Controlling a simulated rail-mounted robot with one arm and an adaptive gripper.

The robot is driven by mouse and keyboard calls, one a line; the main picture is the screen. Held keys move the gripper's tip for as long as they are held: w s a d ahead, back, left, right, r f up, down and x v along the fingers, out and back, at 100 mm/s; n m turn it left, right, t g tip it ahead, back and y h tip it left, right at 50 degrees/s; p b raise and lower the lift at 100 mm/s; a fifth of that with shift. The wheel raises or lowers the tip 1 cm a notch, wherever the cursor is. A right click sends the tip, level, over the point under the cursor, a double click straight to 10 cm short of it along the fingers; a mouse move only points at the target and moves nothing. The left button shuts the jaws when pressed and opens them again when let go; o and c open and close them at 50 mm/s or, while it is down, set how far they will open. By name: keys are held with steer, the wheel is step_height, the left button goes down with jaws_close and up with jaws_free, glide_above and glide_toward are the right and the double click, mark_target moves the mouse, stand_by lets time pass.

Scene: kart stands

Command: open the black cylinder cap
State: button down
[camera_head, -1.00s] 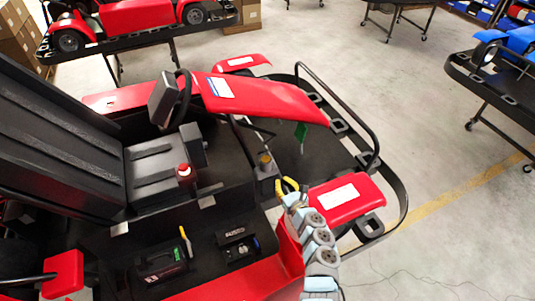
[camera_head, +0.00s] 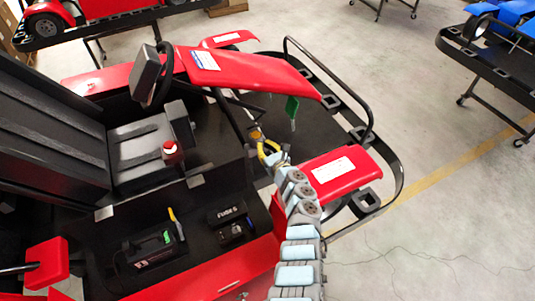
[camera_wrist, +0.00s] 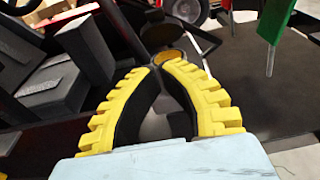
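In the wrist view the cap (camera_wrist: 177,64) shows just beyond my fingertips, slightly to the right; most of the cylinder's body is hidden behind my fingers. My gripper (camera_head: 262,143) has yellow ribbed fingers with black inner sides. In the wrist view the fingers (camera_wrist: 158,70) slant together and their tips almost meet, with nothing clearly held. I cannot tell whether the tips touch the cap or cylinder.
A red fender (camera_head: 337,172) lies to the right of my arm.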

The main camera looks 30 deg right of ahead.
steer(key=shift+w+r+b, duration=0.35)
steer(key=shift+w+b, duration=0.25)
steer(key=shift+w, duration=0.3)
steer(key=shift+w+r+b, duration=0.3)
steer(key=shift+w+b, duration=0.35)
steer(key=shift+w, duration=0.3)
steer(key=shift+w+r+b, duration=0.35)
steer(key=shift+w+b, duration=0.25)
steer(key=shift+w, duration=0.3)
